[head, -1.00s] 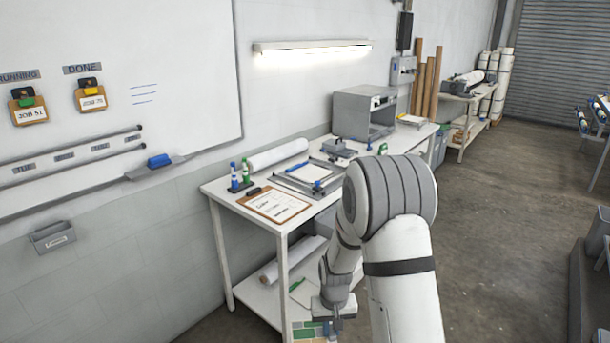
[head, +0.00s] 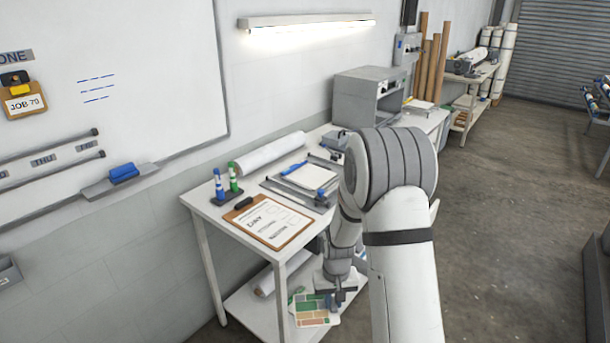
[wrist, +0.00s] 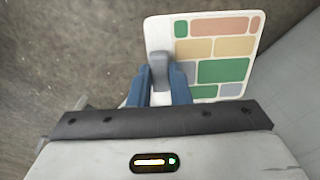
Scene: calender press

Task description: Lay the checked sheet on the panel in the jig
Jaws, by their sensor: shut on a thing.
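The checked sheet (head: 312,310), white with green, tan and salmon blocks, hangs at my gripper (head: 337,298), low in front of the bench. My gripper is shut on the sheet's edge. In the wrist view, the sheet (wrist: 223,70) reaches up and right from between the blue fingers of my gripper (wrist: 160,80). The jig (head: 272,183) is a grey frame with blue parts on the bench top. A white panel (head: 315,177) lies in it. My arm covers the jig's right part.
On the bench (head: 205,207), a clipboard (head: 268,222) lies at the near end. Marker bottles (head: 226,184) and a white roll (head: 270,154) stand and lie behind it. A grey machine (head: 366,97) stands farther along. Open floor (head: 510,220) lies right.

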